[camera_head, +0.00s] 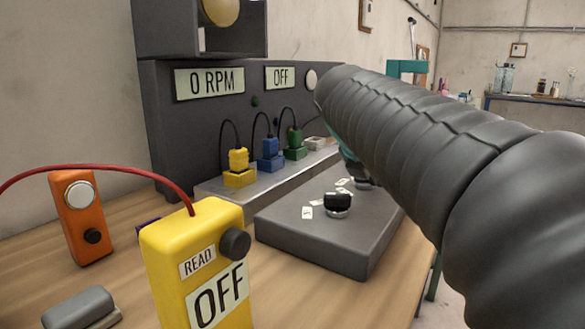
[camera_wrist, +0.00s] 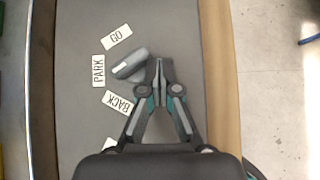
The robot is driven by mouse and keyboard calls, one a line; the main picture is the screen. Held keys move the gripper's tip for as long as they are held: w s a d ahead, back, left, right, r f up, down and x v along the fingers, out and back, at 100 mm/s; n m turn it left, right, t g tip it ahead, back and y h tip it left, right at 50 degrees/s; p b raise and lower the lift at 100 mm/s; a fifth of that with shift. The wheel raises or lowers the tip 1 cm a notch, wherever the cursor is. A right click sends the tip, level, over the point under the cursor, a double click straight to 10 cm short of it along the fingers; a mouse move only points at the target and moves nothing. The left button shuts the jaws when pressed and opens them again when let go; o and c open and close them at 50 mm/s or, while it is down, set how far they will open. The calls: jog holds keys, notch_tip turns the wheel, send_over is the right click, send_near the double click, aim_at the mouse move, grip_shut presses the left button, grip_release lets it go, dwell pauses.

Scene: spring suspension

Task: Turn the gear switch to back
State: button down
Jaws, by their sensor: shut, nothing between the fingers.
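The gear switch is a grey knob with a pale stripe (camera_wrist: 128,66) in the wrist view. Its striped end points left, roughly at the PARK label (camera_wrist: 98,69). The GO label (camera_wrist: 117,37) is above it and the BACK label (camera_wrist: 118,103) below it. My gripper (camera_wrist: 159,62) is shut and empty, its tips just right of the knob's right end; I cannot tell whether they touch. In the head view the gear switch (camera_head: 362,183) shows partly at the far end of the grey panel, and my arm hides most of the gripper.
The grey panel (camera_head: 330,248) also bears a nearer black knob (camera_head: 338,201) with labels beside it. Yellow, blue and green plugs (camera_head: 270,149) stand behind it. A yellow meter reading OFF (camera_head: 190,265) stands in front left. The wooden table edge lies right of the panel.

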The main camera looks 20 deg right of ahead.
jog(key=shift+w+d, duration=0.1)
jog(key=shift+d, duration=0.65)
jog(key=shift+d, duration=0.1)
dwell(1.1)
